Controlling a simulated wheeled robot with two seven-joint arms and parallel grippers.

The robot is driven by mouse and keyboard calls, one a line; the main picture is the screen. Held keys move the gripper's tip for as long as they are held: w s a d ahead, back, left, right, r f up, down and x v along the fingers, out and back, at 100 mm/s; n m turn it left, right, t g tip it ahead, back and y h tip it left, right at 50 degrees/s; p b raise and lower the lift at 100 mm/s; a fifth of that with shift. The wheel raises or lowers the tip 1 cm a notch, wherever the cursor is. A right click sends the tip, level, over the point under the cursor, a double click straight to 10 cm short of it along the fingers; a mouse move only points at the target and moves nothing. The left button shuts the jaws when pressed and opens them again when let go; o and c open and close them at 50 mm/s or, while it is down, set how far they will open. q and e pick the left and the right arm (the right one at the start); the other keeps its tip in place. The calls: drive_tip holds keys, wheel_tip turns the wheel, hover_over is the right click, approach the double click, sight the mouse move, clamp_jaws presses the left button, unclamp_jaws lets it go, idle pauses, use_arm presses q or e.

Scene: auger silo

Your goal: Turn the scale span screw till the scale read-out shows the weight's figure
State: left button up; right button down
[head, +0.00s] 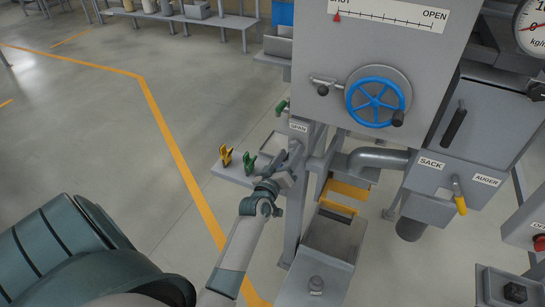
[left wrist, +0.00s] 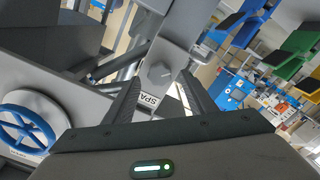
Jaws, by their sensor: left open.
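The span screw (left wrist: 160,73) is a round grey knob with a slot-like mark, in the left wrist view. A partly hidden label (left wrist: 155,100) reading "SPA" lies just below it. In the head view the SPAN label (head: 299,127) is on a grey post below the hopper, and the screw is hidden. My left gripper (head: 290,158) is at that post, below the label. In the left wrist view its two dark fingers (left wrist: 161,82) stand apart, with the screw beyond and between their tips; contact cannot be told. I cannot make out the scale read-out. My right gripper is not in view.
A blue handwheel (head: 376,102) is on the hopper front. The floor at left is clear.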

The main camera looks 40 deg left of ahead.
use_arm(q)
drive_tip(key=b+v, duration=0.4)
drive_tip(key=v, duration=1.2)
drive_tip(key=shift+f, duration=0.15)
drive_tip(key=d+f+m+g+h+b, duration=0.1)
drive_tip(key=d+f+g, duration=0.15)
drive_tip(key=f, duration=0.95)
drive_tip(key=d+f+m+g+h+b, duration=0.1)
drive_tip(key=d+f+m+g+h, duration=0.15)
drive_tip(key=f, duration=0.85)
drive_tip(key=s+d+f+m+g, duration=0.1)
drive_tip(key=s+d+f, duration=0.25)
drive_tip(key=f, duration=0.55)
drive_tip(key=s+d+f+m+g, duration=0.1)
drive_tip(key=s+d+f+g, duration=0.2)
drive_tip(key=f, duration=0.7)
drive_tip(key=s+d+f+m+g+h+b, duration=0.25)
drive_tip(key=s+f+m+g, duration=0.25)
drive_tip(key=s+f, duration=1.7)
drive_tip(key=s+a+f+m+g+y, duration=0.1)
drive_tip(key=s+a+f+m+g, duration=0.1)
drive_tip(key=s, duration=1.3)
drive_tip(key=shift+f+y, duration=0.25)
drive_tip(key=shift+y, duration=0.05)
